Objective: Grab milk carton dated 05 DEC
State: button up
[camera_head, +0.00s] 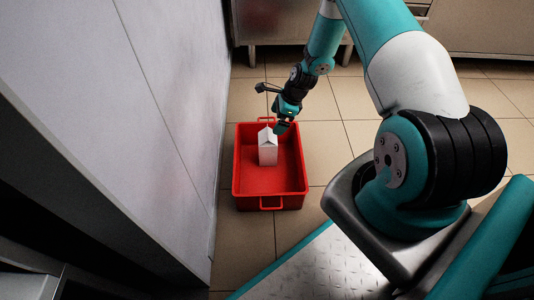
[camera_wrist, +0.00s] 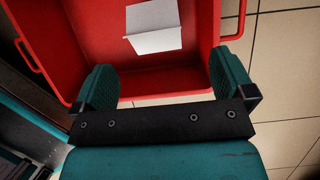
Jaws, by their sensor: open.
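One white milk carton (camera_head: 268,151) with a gabled top stands upright in a red crate (camera_head: 243,185) on the floor. No date can be read on it. In the wrist view the carton (camera_wrist: 156,38) shows as white faces inside the crate (camera_wrist: 75,45), beyond the fingers. My gripper (camera_head: 282,128) is above the crate's far part, close to the carton. In the wrist view my gripper (camera_wrist: 165,85) has its two teal fingers wide apart, with nothing between them. The carton lies ahead of the fingertips, apart from them.
A tall grey panel (camera_head: 130,110) stands close along the crate's left side. Steel cabinets (camera_head: 283,20) stand at the back. The tiled floor (camera_head: 325,145) is clear to the right of the crate. The crate has red handles (camera_head: 271,206) at its ends.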

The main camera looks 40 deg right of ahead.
aim_at(268, 131)
jog(key=b+x, duration=0.2)
jog(key=x, duration=0.1)
jog(key=a+b+x, duration=0.1)
jog(key=b+x, duration=0.2)
jog(key=x, duration=0.1)
jog(key=shift+a, duration=0.15)
jog(key=shift+r, duration=0.1)
jog(key=c, duration=1.7)
jog(key=shift+r, duration=0.15)
